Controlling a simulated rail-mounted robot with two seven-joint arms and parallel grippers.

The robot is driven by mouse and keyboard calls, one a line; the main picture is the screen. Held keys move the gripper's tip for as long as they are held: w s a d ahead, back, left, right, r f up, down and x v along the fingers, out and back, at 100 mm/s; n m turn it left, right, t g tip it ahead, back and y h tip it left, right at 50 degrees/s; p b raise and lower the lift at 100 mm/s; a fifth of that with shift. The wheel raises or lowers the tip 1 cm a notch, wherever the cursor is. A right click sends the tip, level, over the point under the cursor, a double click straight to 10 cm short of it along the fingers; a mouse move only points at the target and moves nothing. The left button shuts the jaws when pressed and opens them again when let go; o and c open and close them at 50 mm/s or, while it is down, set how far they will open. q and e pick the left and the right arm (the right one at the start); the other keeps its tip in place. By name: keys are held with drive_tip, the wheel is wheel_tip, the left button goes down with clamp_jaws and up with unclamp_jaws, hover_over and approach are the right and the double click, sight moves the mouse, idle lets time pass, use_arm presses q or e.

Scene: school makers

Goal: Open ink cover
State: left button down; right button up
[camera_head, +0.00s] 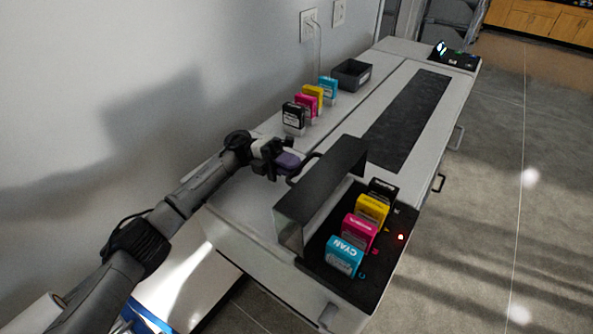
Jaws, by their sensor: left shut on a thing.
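The ink cover (325,187) is a long dark panel that stands raised along the left side of the black ink bay (335,277). In the bay, cyan (345,256), magenta (358,232), yellow (372,211) and black (384,192) cartridges are exposed. My left gripper (290,163) is at the cover's far left side, shut on its dark handle (306,162). The exact contact is small and partly hidden by the gripper. My right gripper is not in view.
Several spare cartridges (312,100) stand on the back ledge near the wall, beside a dark open bin (351,74). A long dark strip (408,118) runs along the white machine top beyond the cover. A control panel (455,57) is at the far end. Open floor lies at right.

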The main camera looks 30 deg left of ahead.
use_arm(q)
drive_tip(key=shift+a+f, duration=0.1)
drive_tip(key=shift+f, duration=0.3)
drive_tip(key=c, duration=1.2)
unclamp_jaws()
drive_tip(key=shift+o, duration=0.2)
drive_tip(key=b, duration=0.4)
hover_over(251, 172)
drive_tip(key=x, duration=0.2)
wheel_tip(251, 172, down, 2)
drive_tip(key=shift+f, duration=0.15)
drive_tip(key=shift+b+v, duration=0.4)
drive_tip(key=shift+v, duration=0.5)
